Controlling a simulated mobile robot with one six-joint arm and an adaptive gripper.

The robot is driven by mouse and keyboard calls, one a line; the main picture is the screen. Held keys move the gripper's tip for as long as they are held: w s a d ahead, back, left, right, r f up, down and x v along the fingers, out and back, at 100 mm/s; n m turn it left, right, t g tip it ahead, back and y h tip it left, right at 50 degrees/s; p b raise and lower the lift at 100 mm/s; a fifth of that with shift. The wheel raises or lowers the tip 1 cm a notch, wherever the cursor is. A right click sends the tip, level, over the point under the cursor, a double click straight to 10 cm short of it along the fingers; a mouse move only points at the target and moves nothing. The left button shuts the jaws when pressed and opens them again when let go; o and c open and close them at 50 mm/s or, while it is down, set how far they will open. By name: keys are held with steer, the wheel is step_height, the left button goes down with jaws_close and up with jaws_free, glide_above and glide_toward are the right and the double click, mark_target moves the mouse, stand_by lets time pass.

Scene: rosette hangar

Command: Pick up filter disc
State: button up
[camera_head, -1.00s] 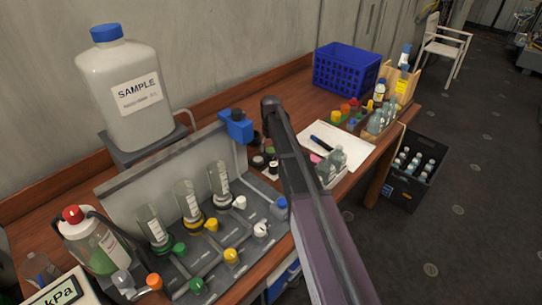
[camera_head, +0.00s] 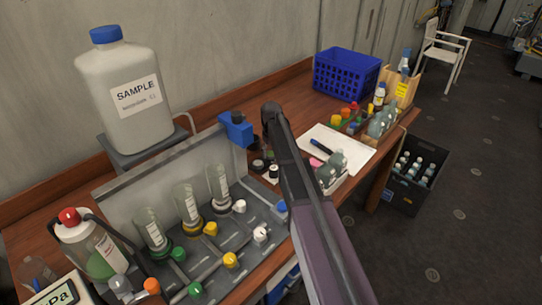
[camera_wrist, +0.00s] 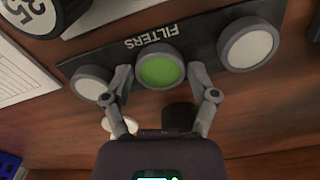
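In the wrist view, a dark plate labelled FILTERS (camera_wrist: 201,38) carries three round discs in grey rims. The middle filter disc has a green face (camera_wrist: 160,71); the left one (camera_wrist: 91,88) and the right one (camera_wrist: 249,48) are pale. My gripper (camera_wrist: 160,73) is open, with one fingertip on each side of the green disc. Small gaps show between the fingertips and its rim, and nothing is held. In the head view, my arm hides the gripper and the discs.
Below the green disc in the wrist view are a white round item (camera_wrist: 119,126) and a dark cylinder (camera_wrist: 179,116). In the head view, a valve rig (camera_head: 205,255) stands left of my arm; a blue crate (camera_head: 346,75) and white paper (camera_head: 345,150) lie beyond it.

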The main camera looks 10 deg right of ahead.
steer(key=shift+c, duration=1.4)
steer(key=shift+r, duration=0.15)
step_height(320, 180, up, 10)
steer(key=p, duration=1)
step_height(320, 180, up, 11)
steer(key=p, duration=1.2)
glide_above(271, 153)
steer(key=shift+s+r, duration=0.1)
steer(key=shift+r, duration=0.05)
steer(key=shift+s+b, duration=0.1)
steer(key=shift+b, duration=0.2)
